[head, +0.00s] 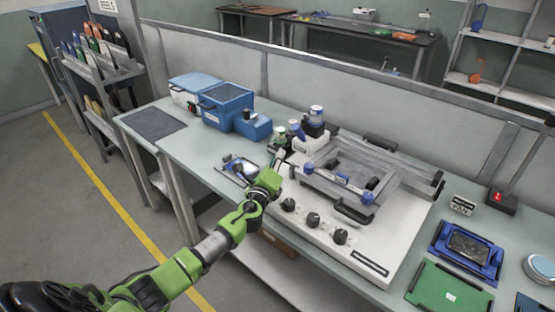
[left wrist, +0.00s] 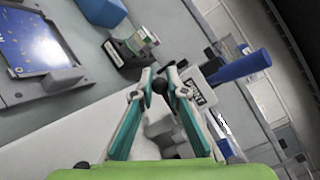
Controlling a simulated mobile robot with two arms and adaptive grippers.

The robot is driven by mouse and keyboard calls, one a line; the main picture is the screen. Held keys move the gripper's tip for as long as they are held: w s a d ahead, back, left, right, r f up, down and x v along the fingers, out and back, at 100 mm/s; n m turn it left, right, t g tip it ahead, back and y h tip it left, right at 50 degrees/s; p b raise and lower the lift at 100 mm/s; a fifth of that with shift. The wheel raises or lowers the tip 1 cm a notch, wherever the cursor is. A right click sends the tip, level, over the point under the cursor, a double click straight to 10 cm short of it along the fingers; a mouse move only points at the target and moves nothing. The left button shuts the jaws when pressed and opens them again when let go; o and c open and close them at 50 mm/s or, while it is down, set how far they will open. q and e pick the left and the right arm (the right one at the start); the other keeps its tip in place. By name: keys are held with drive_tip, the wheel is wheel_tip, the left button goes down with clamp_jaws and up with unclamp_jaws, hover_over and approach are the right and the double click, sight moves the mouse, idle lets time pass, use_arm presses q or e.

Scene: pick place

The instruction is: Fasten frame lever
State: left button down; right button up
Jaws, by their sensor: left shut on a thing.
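A white machine (head: 371,238) with black knobs stands on the bench and carries a grey metal frame (head: 330,178) with blue-ended grips. My left gripper (head: 280,158) is at the machine's left edge, beside the frame. In the left wrist view its teal fingers (left wrist: 161,84) converge on a small black ball knob (left wrist: 159,86), which looks like the lever's end. The gripper is shut on this knob. The rest of the lever is hidden or cannot be made out. My right gripper is not in view.
A green board (head: 449,288) and a blue tray (head: 491,262) lie at the right. A dark mat (head: 153,124) is at the left.

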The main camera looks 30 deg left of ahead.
use_arm(q)
drive_tip(key=m+h+b, duration=0.1)
drive_tip(key=w+m+h+b, duration=0.1)
drive_tip(key=h, duration=0.1)
drive_tip(key=shift+a+f+b, duration=0.1)
drive_tip(key=shift+f+b, duration=0.1)
drive_tip(key=shift+b, duration=0.2)
drive_tip(key=shift+w+r+m+h+b, duration=0.1)
drive_tip(key=shift+r+m+h+b, duration=0.1)
drive_tip(key=shift+m+h+b, duration=0.35)
drive_tip(key=c, duration=2)
unclamp_jaws()
drive_tip(key=s, duration=1.2)
